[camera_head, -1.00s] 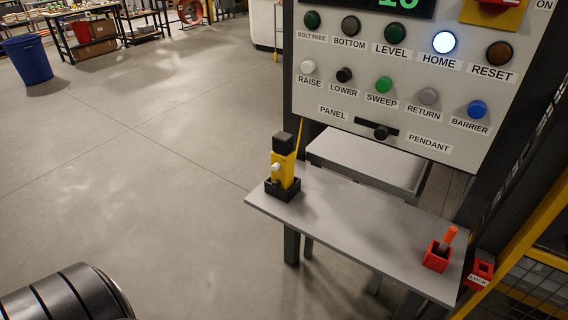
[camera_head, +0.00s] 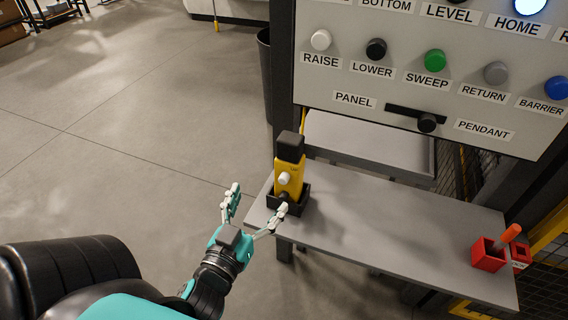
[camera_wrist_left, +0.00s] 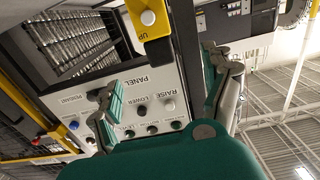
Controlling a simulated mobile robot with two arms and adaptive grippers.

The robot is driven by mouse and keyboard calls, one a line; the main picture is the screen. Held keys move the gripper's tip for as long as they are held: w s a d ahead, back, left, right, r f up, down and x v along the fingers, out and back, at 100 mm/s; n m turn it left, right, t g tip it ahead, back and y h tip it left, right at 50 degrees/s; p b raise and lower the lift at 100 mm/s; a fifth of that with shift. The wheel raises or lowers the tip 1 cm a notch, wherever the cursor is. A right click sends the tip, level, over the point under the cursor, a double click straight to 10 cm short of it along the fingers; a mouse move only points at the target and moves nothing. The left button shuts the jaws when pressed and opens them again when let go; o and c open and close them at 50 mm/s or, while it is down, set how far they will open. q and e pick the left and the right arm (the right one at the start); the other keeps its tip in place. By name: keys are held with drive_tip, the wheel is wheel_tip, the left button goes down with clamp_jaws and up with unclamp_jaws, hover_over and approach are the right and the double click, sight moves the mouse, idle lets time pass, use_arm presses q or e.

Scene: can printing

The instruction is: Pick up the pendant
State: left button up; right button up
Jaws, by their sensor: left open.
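The yellow pendant (camera_head: 289,178), with a black top and a white button, stands upright in a black holder (camera_head: 303,203) at the left end of the grey shelf (camera_head: 390,228). My left gripper (camera_head: 259,198) is open and empty, just in front and left of the pendant. Its right finger overlaps the holder in the head view; I cannot tell whether they touch. In the left wrist view the pendant (camera_wrist_left: 149,18) shows at the top edge, cut off, with an UP label, beyond the open gripper (camera_wrist_left: 163,80). My right gripper is not in view.
A control panel (camera_head: 395,95) with several buttons and a PANEL/PENDANT switch (camera_head: 427,122) rises behind the shelf. A red box (camera_head: 488,255) with an orange-handled item stands at the shelf's right end. The shelf's middle is clear. A dark bin (camera_head: 264,60) stands behind.

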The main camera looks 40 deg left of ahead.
sight(287, 152)
use_arm(q)
drive_tip(key=x, duration=0.3)
drive_tip(key=r+p+x, duration=0.1)
drive_tip(key=x, duration=0.3)
drive_tip(key=p+x, duration=0.1)
drive_tip(key=x, duration=0.3)
drive_tip(key=shift+w+d+r, duration=0.15)
drive_tip(key=shift+r, duration=0.1)
drive_tip(key=shift+w+p, duration=0.4)
drive_tip(key=shift+w, duration=0.1)
drive_tip(key=p+x, duration=0.2)
drive_tip(key=x, duration=0.2)
drive_tip(key=shift+w+r, duration=0.2)
drive_tip(key=shift+w+a+f, duration=0.1)
drive_tip(key=shift+w+a, duration=0.1)
drive_tip(key=shift+w, duration=0.1)
drive_tip(key=shift+c, duration=0.4)
drive_tip(key=shift+s, duration=0.1)
drive_tip(key=shift+c, duration=1.1)
drive_tip(key=c, duration=1.4)
clamp_jaws()
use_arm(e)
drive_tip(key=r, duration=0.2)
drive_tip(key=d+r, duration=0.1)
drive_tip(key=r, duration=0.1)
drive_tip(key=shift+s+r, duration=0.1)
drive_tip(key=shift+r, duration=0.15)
